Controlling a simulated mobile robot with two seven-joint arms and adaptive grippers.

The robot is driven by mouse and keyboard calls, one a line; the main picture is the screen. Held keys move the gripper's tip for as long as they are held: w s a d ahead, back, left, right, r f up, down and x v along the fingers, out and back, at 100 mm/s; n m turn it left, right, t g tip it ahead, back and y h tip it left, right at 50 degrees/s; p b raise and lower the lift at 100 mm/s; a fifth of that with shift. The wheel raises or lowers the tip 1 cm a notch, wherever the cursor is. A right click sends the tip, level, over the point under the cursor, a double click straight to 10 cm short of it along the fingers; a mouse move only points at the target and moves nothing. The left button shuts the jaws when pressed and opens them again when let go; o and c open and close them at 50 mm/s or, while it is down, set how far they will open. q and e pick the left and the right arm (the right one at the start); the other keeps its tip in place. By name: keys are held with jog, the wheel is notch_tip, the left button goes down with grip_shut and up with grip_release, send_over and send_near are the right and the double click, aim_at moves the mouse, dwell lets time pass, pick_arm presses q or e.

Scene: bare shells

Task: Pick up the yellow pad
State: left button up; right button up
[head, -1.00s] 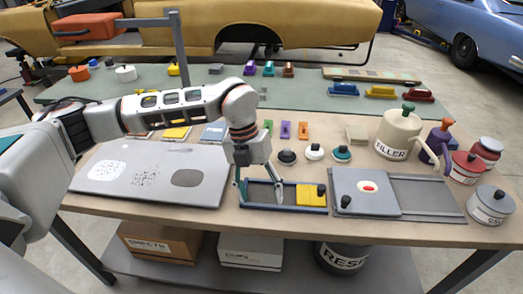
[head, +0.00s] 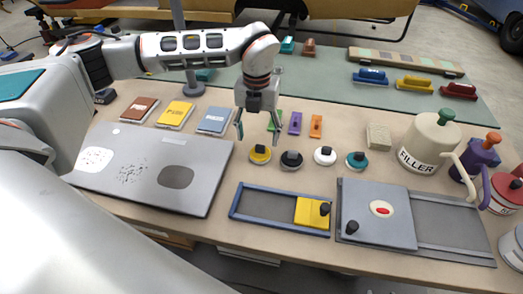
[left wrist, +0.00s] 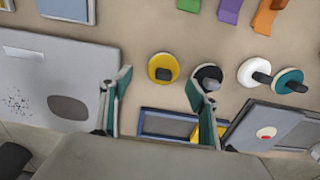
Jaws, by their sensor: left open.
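The yellow pad (head: 260,155) is a round yellow disc with a black knob, lying on the bench at the left end of a row of round pads. It also shows in the left wrist view (left wrist: 156,62), between my open fingers and a little beyond their tips. My left gripper (head: 258,135) is open and empty, pointing down above the yellow pad; its fingers (left wrist: 158,80) also show in the left wrist view. I cannot tell the exact height gap. My right gripper is in neither view.
Black (head: 291,160), white (head: 325,155) and teal (head: 356,161) pads stand to the right. A blue-framed tray (head: 262,214) with a sliding yellow block (head: 309,211) lies in front. A grey panel (head: 200,190) lies left. Small coloured blocks (head: 295,123) stand behind.

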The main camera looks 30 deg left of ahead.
aim_at(260, 146)
pick_arm(q)
jog(key=f, duration=0.4)
jog(key=shift+s+d+f+p, duration=0.15)
jog(key=shift+d+f+p, duration=0.05)
jog(key=shift+d+p, duration=0.2)
jog(key=shift+f, duration=0.5)
jog(key=c, duration=1.1)
